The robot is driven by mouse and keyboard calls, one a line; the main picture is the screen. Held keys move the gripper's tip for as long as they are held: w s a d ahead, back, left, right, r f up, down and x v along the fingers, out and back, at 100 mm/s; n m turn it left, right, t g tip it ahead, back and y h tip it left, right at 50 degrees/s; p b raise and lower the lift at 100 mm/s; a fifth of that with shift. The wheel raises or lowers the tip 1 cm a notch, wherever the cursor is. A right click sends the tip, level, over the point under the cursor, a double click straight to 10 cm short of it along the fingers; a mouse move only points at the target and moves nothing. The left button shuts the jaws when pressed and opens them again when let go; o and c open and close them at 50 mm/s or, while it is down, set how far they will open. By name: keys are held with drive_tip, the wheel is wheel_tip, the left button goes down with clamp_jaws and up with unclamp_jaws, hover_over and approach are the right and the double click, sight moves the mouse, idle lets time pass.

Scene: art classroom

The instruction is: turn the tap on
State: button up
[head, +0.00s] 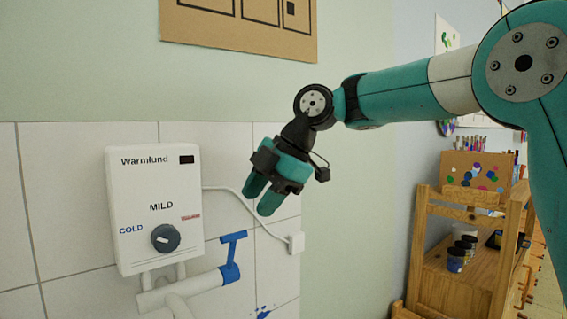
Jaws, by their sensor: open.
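The tap is a white pipe (185,291) with a blue T-shaped handle (232,252) at its right end, below a white heater box. The handle's crossbar stands above the pipe, tilted slightly up to the right. My gripper (258,202) is up and to the right of the handle, apart from it. Its two teal fingers point down and left. They are open, with nothing seen between them. The lower end of the pipe is cut off by the picture's bottom edge.
The white heater (150,190) has a dark round knob (166,238) and is marked Warmlund. A white cable (232,191) runs to a small wall box (296,243) below my gripper. A wooden shelf (455,280) with jars stands at the right.

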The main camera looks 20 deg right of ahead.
drive_tip(key=p+v, duration=0.2)
drive_tip(key=v, duration=0.6)
drive_tip(key=shift+r, duration=0.15)
drive_tip(key=s+a+f+m+g+b, duration=0.15)
drive_tip(key=s+a+f+m, duration=0.35)
drive_tip(key=s+f+m, duration=0.7)
drive_tip(key=s+d+f+m+g+h, duration=0.1)
drive_tip(key=s+f+m, duration=0.3)
drive_tip(key=s+f, duration=0.5)
drive_tip(key=s+d, duration=0.1)
drive_tip(key=s, duration=0.3)
drive_tip(key=shift+s+d+h, duration=0.2)
drive_tip(key=shift+d+h, duration=0.2)
